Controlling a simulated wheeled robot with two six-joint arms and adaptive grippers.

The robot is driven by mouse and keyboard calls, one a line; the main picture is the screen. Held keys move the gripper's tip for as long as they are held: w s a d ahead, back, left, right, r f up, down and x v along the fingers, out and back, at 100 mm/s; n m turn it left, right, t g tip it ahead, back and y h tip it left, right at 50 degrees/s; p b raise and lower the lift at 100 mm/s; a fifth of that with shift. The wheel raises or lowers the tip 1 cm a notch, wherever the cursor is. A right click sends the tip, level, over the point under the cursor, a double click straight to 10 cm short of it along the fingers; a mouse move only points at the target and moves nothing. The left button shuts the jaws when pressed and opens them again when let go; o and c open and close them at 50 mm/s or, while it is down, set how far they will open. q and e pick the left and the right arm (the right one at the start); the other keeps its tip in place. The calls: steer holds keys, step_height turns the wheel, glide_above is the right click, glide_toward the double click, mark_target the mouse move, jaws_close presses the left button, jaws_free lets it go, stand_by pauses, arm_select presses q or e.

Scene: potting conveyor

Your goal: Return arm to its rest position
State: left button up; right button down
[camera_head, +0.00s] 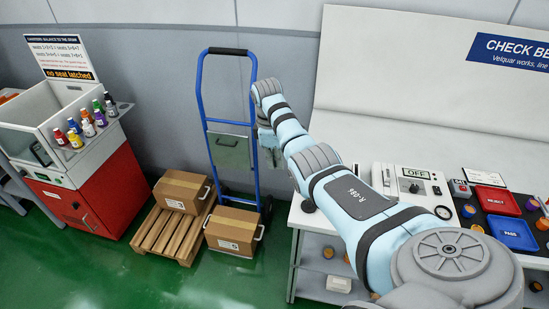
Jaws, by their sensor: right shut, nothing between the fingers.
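My right arm (365,205), pale blue and grey, comes in from the bottom right and stretches up and left past the front left corner of the check bench. Its wrist bends down at the far end, in front of the blue hand truck (199,90). My right gripper (273,155) hangs below that wrist, small and partly hidden by the arm. It is shut and holds nothing. My left gripper and left arm are not in view.
The check bench (364,178) at right carries a panel reading OFF (416,173), a red REJECT tray (497,200) and a blue PASS tray (513,233). A red cabinet (110,193) with several bottles is at left. Green floor is clear in front.

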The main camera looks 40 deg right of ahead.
steer(key=w+d+m+t+h, duration=0.1)
steer(key=w+d+m+t, duration=0.25)
steer(key=w, duration=0.45)
step_height(320, 180, down, 5)
steer(key=w+a+m+t+h, duration=0.1)
steer(key=w+a+m+t, duration=0.1)
steer(key=w+t, duration=0.1)
steer(key=s+a+f+m+b, duration=0.1)
steer(key=s+a+f, duration=0.15)
steer(key=f, duration=0.55)
steer(key=s+a+f+t+b, duration=0.1)
steer(key=s+a+f, duration=0.1)
steer(key=s+f, duration=0.35)
steer(key=s+a+f+m+b, duration=0.1)
steer(key=s+a+f, duration=0.1)
steer(key=f, duration=0.7)
steer(key=s+a+f+g+y, duration=0.1)
steer(key=s+a+f, duration=0.2)
steer(key=s+f, duration=0.65)
steer(key=s+a+f+g+y, duration=0.1)
steer(key=s+a+f, duration=0.2)
steer(key=s+f, duration=0.7)
steer(key=s+a+f+g, duration=0.1)
steer(key=s, duration=1.2)
steer(key=s+a+f+g+b, duration=0.1)
steer(key=s+a+g, duration=0.1)
steer(key=s, duration=1.1)
steer(key=shift+s+a+b, duration=0.15)
steer(key=shift+a+b, duration=0.1)
steer(key=shift+b, duration=0.05)
